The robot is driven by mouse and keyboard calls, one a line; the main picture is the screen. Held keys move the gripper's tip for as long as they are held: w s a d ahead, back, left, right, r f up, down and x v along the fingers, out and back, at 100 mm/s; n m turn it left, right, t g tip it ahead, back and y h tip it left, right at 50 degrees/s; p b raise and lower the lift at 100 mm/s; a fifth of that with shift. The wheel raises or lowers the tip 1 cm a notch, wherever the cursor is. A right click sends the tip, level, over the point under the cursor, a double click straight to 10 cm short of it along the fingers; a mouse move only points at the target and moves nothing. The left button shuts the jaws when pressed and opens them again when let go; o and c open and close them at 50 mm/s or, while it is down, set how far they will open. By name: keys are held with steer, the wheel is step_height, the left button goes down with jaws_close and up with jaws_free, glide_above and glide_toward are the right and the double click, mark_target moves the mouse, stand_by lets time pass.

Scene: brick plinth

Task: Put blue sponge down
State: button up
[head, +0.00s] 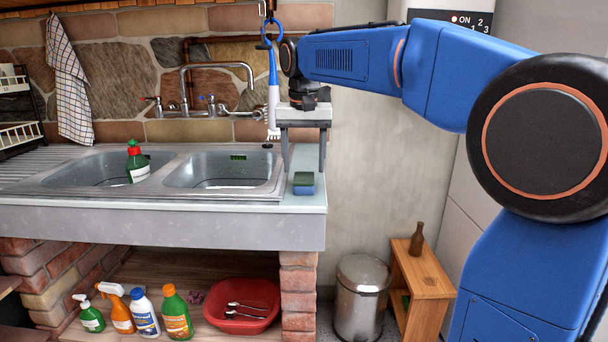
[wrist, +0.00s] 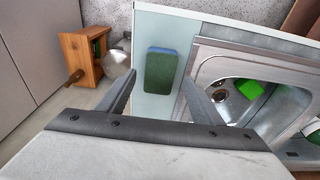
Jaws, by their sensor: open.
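The blue sponge (head: 303,183), with a green top layer, lies on the pale counter strip right of the sink. In the wrist view the sponge (wrist: 160,72) shows its dark green top, with a blue edge. My gripper (head: 303,168) is open above the sponge, fingers pointing down. In the wrist view my gripper (wrist: 158,85) has its fingers spread on either side of the sponge, with clear gaps between. The sponge rests on the counter, apart from both fingers.
The double sink (head: 225,170) is to the left, with a green bottle (head: 137,163) in its left basin. A green item (wrist: 251,89) lies in the near basin. A metal bin (head: 361,297) and wooden stool (head: 418,278) stand on the floor at right.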

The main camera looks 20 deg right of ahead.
mark_target(304, 181)
step_height(304, 181, up, 7)
steer(key=s, duration=0.1)
steer(key=shift+a, duration=0.15)
steer(key=shift+s, duration=0.1)
steer(key=s+d+f+n+t, duration=0.1)
steer(key=s+d+f, duration=0.3)
steer(key=s+f, duration=1)
steer(key=s+d+f+n+t, duration=0.2)
steer(key=s+d+f, duration=0.1)
steer(key=s+f, duration=1.2)
steer(key=shift+s+d+f+n, duration=0.25)
steer(key=shift+s+d+n, duration=0.1)
steer(key=shift+s, duration=0.75)
